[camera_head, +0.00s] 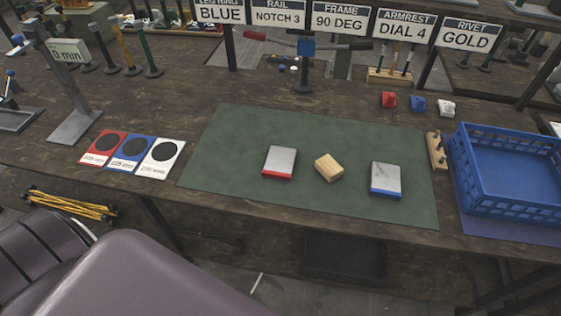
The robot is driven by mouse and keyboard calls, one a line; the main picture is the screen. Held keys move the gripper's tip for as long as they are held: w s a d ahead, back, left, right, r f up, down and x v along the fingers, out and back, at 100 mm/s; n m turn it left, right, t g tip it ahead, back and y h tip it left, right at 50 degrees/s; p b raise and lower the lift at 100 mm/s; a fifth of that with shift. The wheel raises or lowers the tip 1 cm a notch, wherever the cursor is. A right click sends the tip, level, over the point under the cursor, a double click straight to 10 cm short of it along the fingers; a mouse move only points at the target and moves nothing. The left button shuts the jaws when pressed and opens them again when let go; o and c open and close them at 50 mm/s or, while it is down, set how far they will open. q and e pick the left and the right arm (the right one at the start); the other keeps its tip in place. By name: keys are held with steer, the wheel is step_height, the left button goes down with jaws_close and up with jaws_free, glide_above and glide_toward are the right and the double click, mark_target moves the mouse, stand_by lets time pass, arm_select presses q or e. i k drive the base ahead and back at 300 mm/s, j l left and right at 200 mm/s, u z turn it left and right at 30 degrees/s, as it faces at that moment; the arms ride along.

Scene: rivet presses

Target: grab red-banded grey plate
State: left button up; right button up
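The red-banded grey plate (280,161) lies flat on the green mat (240,130), left of the mat's middle. Its red band (277,176) runs along its near edge. A wooden block (329,167) sits just to its right, with a gap between them. A blue-banded grey plate (386,178) lies farther right on the same mat. Nothing covers the red-banded plate. Neither of my grippers shows in the head view.
A blue crate (505,195) stands at the right end of the bench, with a small pegged wooden rack (436,150) beside it. Red, blue and white cards (133,151) lie left of the mat. A press with a red handle (305,60) stands behind. The mat around the plates is clear.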

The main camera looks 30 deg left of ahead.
mark_target(279, 164)
steer(key=j+z, duration=0.15)
steer(key=j, duration=0.3)
steer(key=k+j+z, duration=0.15)
steer(key=j, duration=0.3)
steer(key=k+j+z, duration=0.15)
steer(key=j, duration=0.25)
steer(key=k+j+z, duration=0.15)
steer(key=j, duration=0.3)
